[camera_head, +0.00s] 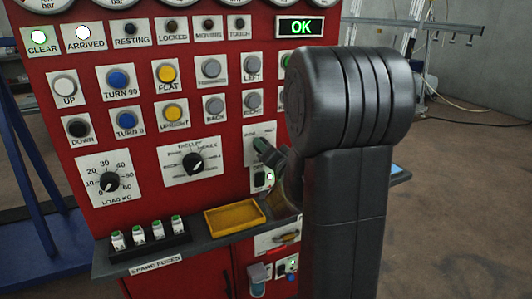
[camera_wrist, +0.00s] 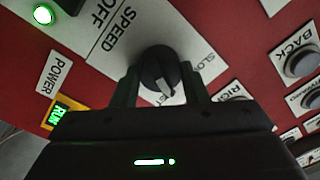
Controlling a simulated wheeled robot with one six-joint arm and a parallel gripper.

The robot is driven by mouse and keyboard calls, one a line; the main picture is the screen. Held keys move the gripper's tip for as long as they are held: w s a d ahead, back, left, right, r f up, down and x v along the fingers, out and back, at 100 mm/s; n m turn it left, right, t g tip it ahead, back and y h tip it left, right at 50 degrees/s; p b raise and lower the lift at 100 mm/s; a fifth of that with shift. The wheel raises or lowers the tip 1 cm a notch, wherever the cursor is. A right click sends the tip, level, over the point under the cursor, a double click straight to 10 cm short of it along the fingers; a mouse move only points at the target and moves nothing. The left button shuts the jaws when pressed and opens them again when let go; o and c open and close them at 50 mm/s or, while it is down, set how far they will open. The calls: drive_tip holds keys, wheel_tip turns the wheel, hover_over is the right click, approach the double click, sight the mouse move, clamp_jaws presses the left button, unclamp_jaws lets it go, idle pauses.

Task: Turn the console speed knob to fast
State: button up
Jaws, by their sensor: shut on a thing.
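The speed knob (camera_wrist: 158,66) is round and black with a light pointer mark, on a white plate lettered SPEED (camera_wrist: 122,30) in the wrist view. The mark points to the lower part of that picture, tilted slightly right. A SLOW label shows at the plate's right; I cannot read a FAST label. My gripper (camera_wrist: 160,77) is shut on the knob, one finger at each side. In the head view my gripper (camera_head: 268,153) is at the red console's speed plate (camera_head: 262,130), and my arm hides part of that area.
The wrist view shows a POWER label (camera_wrist: 55,75), a lit RUN sign (camera_wrist: 60,117) and a BACK button (camera_wrist: 298,63) nearby. In the head view, a yellow tray (camera_head: 234,219) and several fuses (camera_head: 140,236) sit on the shelf below. A green OK display (camera_head: 301,27) is above.

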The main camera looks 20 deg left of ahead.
drive_tip(key=shift+m, duration=1.6)
drive_tip(key=o, duration=1)
drive_tip(key=shift+c, duration=0.2)
drive_tip(key=v, duration=1.3)
drive_tip(key=shift+s+d+f+b, duration=0.15)
drive_tip(key=shift+s+d+b, duration=0.15)
drive_tip(key=shift+b, duration=0.15)
